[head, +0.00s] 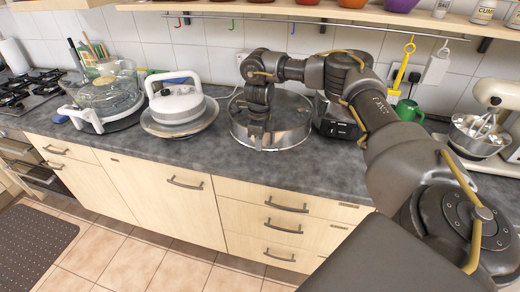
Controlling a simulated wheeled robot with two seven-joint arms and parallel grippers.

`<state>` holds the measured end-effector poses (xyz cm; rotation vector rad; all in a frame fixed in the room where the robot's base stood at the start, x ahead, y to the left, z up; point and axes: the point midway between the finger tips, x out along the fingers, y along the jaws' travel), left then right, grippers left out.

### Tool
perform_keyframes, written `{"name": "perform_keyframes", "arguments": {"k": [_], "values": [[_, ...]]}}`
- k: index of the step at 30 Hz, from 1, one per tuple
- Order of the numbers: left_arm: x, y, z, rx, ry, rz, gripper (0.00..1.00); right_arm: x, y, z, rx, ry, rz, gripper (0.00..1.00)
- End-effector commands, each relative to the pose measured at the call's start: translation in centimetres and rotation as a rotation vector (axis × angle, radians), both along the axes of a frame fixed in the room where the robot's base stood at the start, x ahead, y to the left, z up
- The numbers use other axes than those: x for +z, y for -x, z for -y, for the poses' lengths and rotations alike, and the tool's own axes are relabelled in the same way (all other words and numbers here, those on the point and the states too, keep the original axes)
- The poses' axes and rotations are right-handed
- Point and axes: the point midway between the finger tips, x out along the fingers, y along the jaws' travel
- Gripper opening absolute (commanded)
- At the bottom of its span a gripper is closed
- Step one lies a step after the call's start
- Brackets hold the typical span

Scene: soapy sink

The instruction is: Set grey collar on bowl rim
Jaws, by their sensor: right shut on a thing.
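My right gripper (256,134) points down inside a round metal basin (293,143) on the counter, by its left part. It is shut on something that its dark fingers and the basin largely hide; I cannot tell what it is. I cannot pick out a grey collar for certain. A clear bowl (115,92) stands at the left in a white base. My left gripper is not in view.
A stand mixer (500,97) with a metal bowl (476,137) stands at the right. A green mug (408,111) is by the wall. A hob (28,88) is at the far left. A shelf (300,11) with bowls runs above. The counter's front strip is clear.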

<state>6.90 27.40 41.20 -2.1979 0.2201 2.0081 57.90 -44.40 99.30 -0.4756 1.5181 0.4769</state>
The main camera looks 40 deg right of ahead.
Motion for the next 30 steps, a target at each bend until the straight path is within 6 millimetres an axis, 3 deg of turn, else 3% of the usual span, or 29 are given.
{"name": "perform_keyframes", "arguments": {"k": [10,21,22,26,30], "values": [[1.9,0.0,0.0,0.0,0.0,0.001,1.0,-3.3,-0.1,0.5,-0.001,0.002,0.0,0.0],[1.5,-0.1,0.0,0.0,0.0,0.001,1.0,-3.9,-0.1,0.5,-0.001,0.001,0.001,0.0],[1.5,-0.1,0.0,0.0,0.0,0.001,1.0,-4.0,0.0,0.5,-0.001,0.001,-0.001,0.13],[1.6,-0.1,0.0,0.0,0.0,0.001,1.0,-3.9,0.0,0.5,-0.001,0.001,-0.001,0.3],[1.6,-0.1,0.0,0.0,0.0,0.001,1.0,-3.9,0.0,0.5,-0.001,0.001,-0.001,0.33]]}}
